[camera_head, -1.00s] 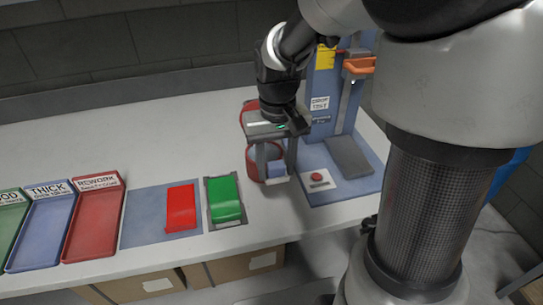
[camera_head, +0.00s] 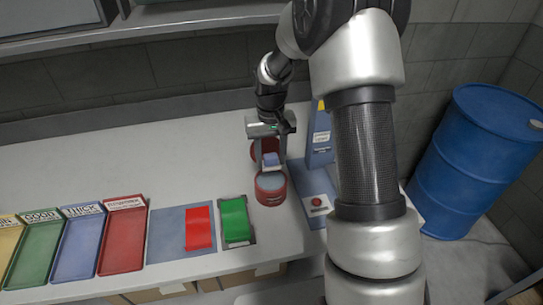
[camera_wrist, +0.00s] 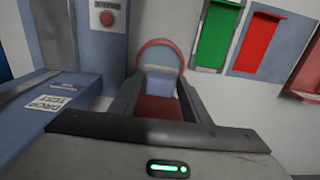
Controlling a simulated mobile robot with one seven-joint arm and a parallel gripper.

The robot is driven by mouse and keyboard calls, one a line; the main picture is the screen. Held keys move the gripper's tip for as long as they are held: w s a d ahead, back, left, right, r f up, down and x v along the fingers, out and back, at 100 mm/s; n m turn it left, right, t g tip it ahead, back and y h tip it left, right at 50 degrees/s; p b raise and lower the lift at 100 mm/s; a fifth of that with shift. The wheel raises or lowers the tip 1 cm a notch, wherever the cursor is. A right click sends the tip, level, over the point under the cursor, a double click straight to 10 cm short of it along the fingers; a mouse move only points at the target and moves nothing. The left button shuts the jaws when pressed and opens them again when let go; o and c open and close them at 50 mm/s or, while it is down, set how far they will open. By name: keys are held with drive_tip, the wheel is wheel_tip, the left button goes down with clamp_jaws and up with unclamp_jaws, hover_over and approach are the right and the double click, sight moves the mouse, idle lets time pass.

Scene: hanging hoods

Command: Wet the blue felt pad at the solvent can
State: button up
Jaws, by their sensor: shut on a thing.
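My gripper (camera_head: 270,164) is shut on the blue felt pad (camera_head: 271,159), a small block with a pale part. The pad also shows between my fingers in the wrist view (camera_wrist: 159,87). The solvent can (camera_head: 271,190) is round and red with a grey top, and stands on the bench just in front of and below the pad. Its red rim shows beyond the pad in the wrist view (camera_wrist: 160,50). The pad looks above the can, apart from its top; the exact gap is hard to tell.
A red part (camera_head: 257,151) shows behind my gripper. To the right stands the blue drop-test stand (camera_head: 318,150) with a red button (camera_head: 316,201). A blue drum (camera_head: 475,160) stands at right.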

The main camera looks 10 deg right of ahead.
sight(271, 181)
drive_tip(key=shift+f+b, duration=1.6)
drive_tip(key=shift+f, duration=1.15)
drive_tip(key=shift+f+b, duration=0.35)
drive_tip(key=shift+f, duration=0.15)
drive_tip(key=shift+r+p, duration=2.25)
drive_tip(key=shift+r, duration=1.35)
drive_tip(key=shift+s, duration=0.1)
